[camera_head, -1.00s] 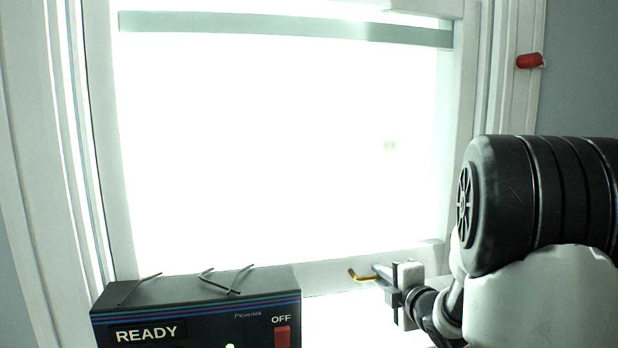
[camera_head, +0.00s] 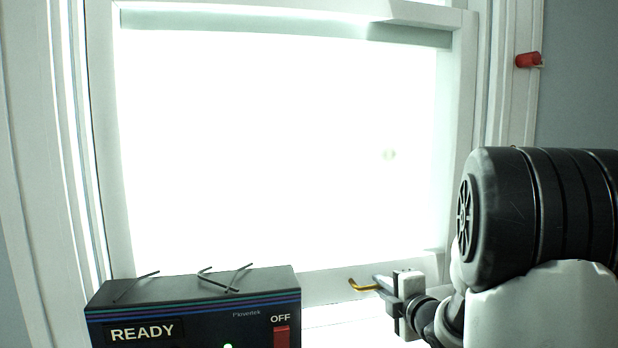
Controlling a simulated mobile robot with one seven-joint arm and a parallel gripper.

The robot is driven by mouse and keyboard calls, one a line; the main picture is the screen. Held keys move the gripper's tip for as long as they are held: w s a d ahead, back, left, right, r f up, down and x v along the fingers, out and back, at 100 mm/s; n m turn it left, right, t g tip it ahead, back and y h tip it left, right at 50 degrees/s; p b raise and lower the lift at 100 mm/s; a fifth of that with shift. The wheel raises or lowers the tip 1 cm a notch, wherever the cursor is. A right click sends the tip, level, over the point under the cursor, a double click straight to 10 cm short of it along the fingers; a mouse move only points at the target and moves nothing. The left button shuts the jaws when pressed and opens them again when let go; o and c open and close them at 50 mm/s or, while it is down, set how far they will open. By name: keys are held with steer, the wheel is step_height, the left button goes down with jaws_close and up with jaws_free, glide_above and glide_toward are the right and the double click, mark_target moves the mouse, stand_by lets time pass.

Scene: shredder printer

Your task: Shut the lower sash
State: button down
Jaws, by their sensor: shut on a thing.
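The lower sash (camera_head: 455,120) is a white frame around an overexposed pane. Its bottom rail (camera_head: 325,287) stands above a bright strip of gap. A brass hook-shaped lift (camera_head: 358,286) sticks out from the right part of that rail. My gripper (camera_head: 380,283) is at the lift from the right, its jaws closed on it. The jaws hide the lift's right end. My black and white arm covers the lower right of the view and part of the frame there.
A dark machine (camera_head: 190,312) marked READY, with a red OFF switch (camera_head: 281,338), stands at the lower left in front of the window. Several thin dark pieces lie on its top. A red knob (camera_head: 528,60) is on the right casing.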

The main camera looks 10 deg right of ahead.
steer(key=shift+f+b, duration=0.65)
steer(key=shift+f, duration=0.2)
steer(key=shift+f, duration=0.95)
steer(key=c, duration=1.6)
jaws_free()
steer(key=shift+o, duration=0.4)
steer(key=shift+r, duration=0.1)
